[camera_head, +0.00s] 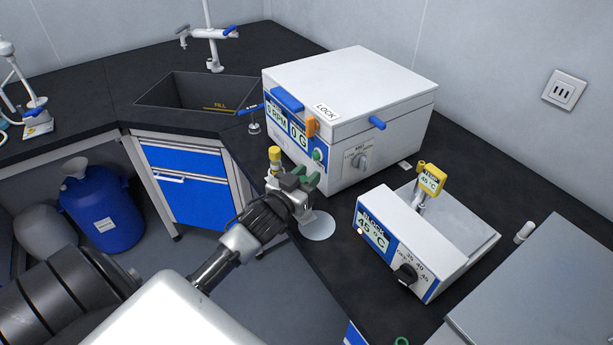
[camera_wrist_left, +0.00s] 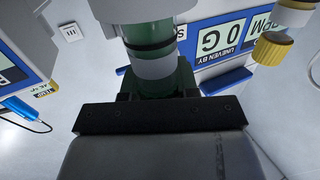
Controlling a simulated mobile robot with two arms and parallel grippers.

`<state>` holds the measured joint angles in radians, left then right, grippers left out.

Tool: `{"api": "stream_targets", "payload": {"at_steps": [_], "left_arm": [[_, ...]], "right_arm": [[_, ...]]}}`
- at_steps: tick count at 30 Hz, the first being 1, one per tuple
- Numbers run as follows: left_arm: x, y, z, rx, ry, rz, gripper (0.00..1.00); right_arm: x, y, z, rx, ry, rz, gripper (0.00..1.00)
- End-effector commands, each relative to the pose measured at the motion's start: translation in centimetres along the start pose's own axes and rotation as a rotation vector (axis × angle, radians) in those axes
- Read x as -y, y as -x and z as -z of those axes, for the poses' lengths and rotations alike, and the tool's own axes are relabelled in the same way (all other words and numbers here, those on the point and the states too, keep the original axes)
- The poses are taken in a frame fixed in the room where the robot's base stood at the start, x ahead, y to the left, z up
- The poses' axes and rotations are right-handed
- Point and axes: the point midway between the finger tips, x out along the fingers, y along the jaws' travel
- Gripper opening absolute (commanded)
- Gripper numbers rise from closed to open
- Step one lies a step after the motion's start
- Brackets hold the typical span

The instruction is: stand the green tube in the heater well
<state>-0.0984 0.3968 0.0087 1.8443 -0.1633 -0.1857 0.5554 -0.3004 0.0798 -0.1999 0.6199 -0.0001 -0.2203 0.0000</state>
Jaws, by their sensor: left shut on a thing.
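My left gripper (camera_head: 303,180) is shut on a green tube and holds it over the front edge of the bench, in front of the centrifuge. In the left wrist view the tube (camera_wrist_left: 160,62) is dark green with a pale band and a black ring, between the jaws; its ends are not clearly shown. The block heater (camera_head: 405,240) stands to the right of the gripper, apart from it, with a 45 °C display and a black dial. The well opening cannot be made out. My right gripper is not in view.
The white centrifuge (camera_head: 350,110), lid down, stands behind the gripper. A yellow-capped item (camera_head: 275,154) shows beside the gripper. A pale round disc (camera_head: 318,226) lies on the bench edge. A small white cylinder (camera_head: 524,232) stands right of the heater. A sink (camera_head: 195,95) is at back left.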

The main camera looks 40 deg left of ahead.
Motion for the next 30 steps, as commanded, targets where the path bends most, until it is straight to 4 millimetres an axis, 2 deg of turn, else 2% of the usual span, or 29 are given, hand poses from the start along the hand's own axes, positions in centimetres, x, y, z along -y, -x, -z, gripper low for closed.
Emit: {"api": "stream_targets", "payload": {"at_steps": [5, 15, 16, 20, 30], "left_arm": [[0.0, 0.0, 0.0, 0.000, 0.000, 0.000, 0.00], [0.0, 0.0, -1.2, 0.005, 0.002, 0.000, 0.00], [0.0, 0.0, -1.2, 0.006, 0.001, 0.000, 0.34], [0.0, 0.0, -1.1, 0.005, 0.001, 0.000, 0.54], [0.0, 0.0, -0.5, 0.000, 0.000, 0.000, 0.55]], "right_arm": [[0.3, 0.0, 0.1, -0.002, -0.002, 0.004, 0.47], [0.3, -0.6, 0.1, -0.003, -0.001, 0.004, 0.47], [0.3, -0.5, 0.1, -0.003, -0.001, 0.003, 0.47], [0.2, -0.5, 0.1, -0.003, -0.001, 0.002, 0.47], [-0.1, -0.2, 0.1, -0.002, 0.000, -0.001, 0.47]]}}
